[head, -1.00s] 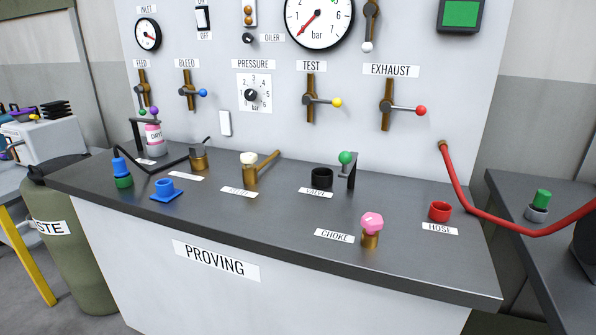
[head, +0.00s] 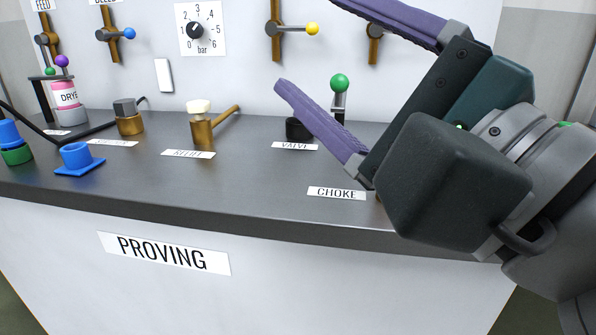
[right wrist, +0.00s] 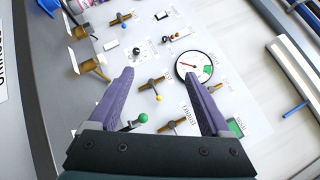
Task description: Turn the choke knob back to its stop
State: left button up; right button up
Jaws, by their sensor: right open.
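The choke label (head: 337,193) lies near the front edge of the proving bench. The pink choke knob is hidden behind my right gripper in the head view, and I cannot make it out in the right wrist view. My right gripper (head: 306,42) is open and empty, raised above the right part of the bench with its purple fingers pointing toward the back panel. In the right wrist view the open fingers (right wrist: 158,76) frame the panel's levers and gauge. My left gripper is not in view.
The green-knobbed valve lever (head: 340,84) stands just beyond the lower finger. The brass relief valve (head: 202,130) with its cream knob is further left. A blue cup (head: 76,156) and a pink dryer bottle (head: 66,96) stand at left. The front middle of the bench is clear.

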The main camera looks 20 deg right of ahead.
jog(key=d+f+m+g+h+b, duration=0.1)
jog(key=d+f+m+h+b, duration=0.1)
jog(key=d+f+m+h, duration=0.2)
jog(key=w+d+f+m+g+h+b, duration=0.1)
jog(key=d+f+m+h, duration=0.3)
jog(key=m, duration=0.5)
jog(key=w+d+f+m+g+h+b, duration=0.1)
jog(key=d+f+m+g+h+b, duration=0.1)
jog(key=d+f+m+h, duration=0.2)
notch_tip(320, 180, down, 3)
jog(key=shift+w+d+r+m+b, duration=0.1)
jog(key=shift+m+b, duration=0.05)
jog(key=shift+m, duration=0.7)
jog(key=shift+w+d+r+m+b, duration=0.1)
jog(key=shift+m+b, duration=0.05)
jog(key=shift+m, duration=0.7)
jog(key=shift+w+d+f, duration=0.1)
jog(key=shift+w, duration=0.2)
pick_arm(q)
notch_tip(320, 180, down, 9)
pick_arm(e)
jog(key=x, duration=0.9)
jog(key=shift+d, duration=0.15)
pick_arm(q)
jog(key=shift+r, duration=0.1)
pick_arm(e)
jog(key=shift+c, duration=0.3)
